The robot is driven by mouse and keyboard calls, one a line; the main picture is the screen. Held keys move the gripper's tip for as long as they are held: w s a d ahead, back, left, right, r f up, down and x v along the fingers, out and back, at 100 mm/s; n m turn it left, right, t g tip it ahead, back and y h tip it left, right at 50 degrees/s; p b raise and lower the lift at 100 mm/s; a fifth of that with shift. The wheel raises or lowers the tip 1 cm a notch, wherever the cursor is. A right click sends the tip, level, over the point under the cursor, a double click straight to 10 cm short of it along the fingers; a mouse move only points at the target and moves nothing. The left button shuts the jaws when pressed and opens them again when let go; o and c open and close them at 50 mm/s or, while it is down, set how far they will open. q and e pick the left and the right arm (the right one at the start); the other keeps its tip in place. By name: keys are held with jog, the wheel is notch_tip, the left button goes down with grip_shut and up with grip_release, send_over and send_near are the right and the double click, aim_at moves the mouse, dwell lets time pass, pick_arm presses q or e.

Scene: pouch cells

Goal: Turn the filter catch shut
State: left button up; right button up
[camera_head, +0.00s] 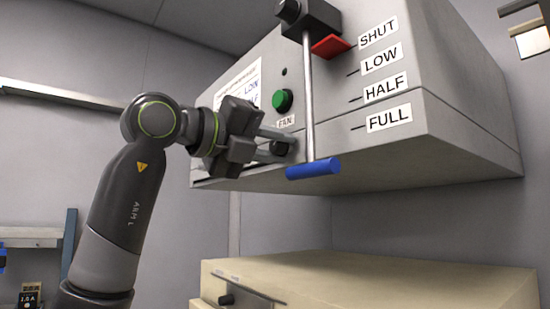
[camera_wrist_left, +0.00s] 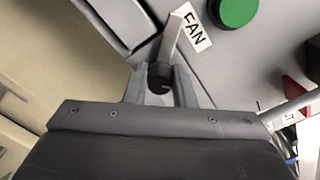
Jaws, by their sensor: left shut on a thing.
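The filter catch (camera_wrist_left: 160,76) shows in the left wrist view as a dark round knob with a light grey bar beside it, close to the FAN label. It sits low on the front of the grey hood (camera_head: 460,150). My left gripper (camera_head: 282,141) reaches it from the left in the head view. Its two fingers (camera_wrist_left: 160,88) are shut on the catch, one on each side of the knob. The fingers hide much of the catch in the head view, and I cannot tell its exact turn. My right gripper is in neither view.
A metal lever with a blue handle (camera_head: 313,168) hangs just right of my gripper. A green FAN button (camera_head: 282,101) is above it. A red pointer (camera_head: 331,46) is near the SHUT label (camera_head: 378,34). A cream cabinet (camera_head: 400,280) stands below, with free space between.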

pick_arm(q)
jog(key=n+b, duration=0.2)
jog(key=n, duration=0.2)
jog(key=shift+f+n, duration=0.1)
jog(key=shift+n, duration=0.3)
jog(key=n+b, duration=0.3)
jog(key=n, duration=0.2)
dwell(0.4)
jog(key=o, duration=0.7)
jog(key=shift+a, duration=0.1)
